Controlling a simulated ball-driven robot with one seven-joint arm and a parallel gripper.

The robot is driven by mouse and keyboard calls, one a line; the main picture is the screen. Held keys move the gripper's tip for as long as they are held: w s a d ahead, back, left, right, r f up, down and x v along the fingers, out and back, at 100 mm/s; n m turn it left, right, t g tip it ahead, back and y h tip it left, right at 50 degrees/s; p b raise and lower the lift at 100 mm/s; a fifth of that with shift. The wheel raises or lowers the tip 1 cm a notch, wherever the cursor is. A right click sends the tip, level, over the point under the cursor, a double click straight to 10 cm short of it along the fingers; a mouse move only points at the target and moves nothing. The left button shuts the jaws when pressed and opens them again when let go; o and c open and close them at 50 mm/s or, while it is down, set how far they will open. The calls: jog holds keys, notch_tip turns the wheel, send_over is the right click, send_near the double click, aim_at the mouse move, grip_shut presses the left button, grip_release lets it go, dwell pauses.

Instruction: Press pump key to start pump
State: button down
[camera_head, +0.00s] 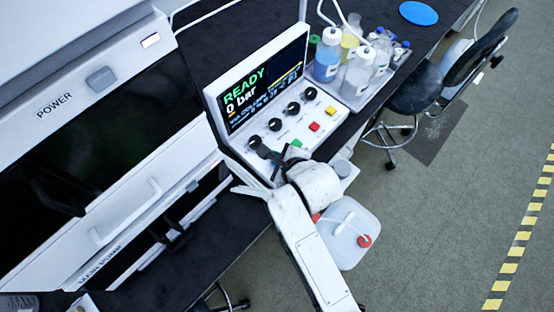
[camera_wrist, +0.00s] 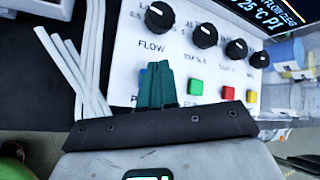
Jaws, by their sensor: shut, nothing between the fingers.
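The control panel (camera_head: 282,128) has a screen (camera_head: 262,88) reading "READY" and "0 bar", with a row of black knobs and coloured keys. In the wrist view, a green key (camera_wrist: 197,87), a red key (camera_wrist: 228,93) and a yellow key (camera_wrist: 252,97) show plainly. A blue key (camera_wrist: 142,80) at the left end of the row is mostly hidden behind my fingers. My gripper (camera_wrist: 157,72) is shut and empty, its tips in front of that key. I cannot tell whether they touch it. My gripper also shows over the panel in the head view (camera_head: 270,155).
Bottles (camera_head: 328,55) stand in a tray right of the panel. White tubes (camera_wrist: 85,70) run left of the panel in the wrist view. A white container with a red cap (camera_head: 350,235) is below my wrist. A large white instrument (camera_head: 80,60) stands at left.

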dwell(0.7)
jog(key=shift+f, duration=0.4)
jog(key=shift+f+b, duration=0.4)
jog(key=shift+f, duration=0.15)
dwell(0.6)
jog(key=shift+r, duration=0.1)
jog(key=shift+r+p, duration=0.9)
jog(key=shift+p, duration=0.05)
notch_tip(320, 180, up, 5)
jog(key=p, duration=0.5)
dwell(0.9)
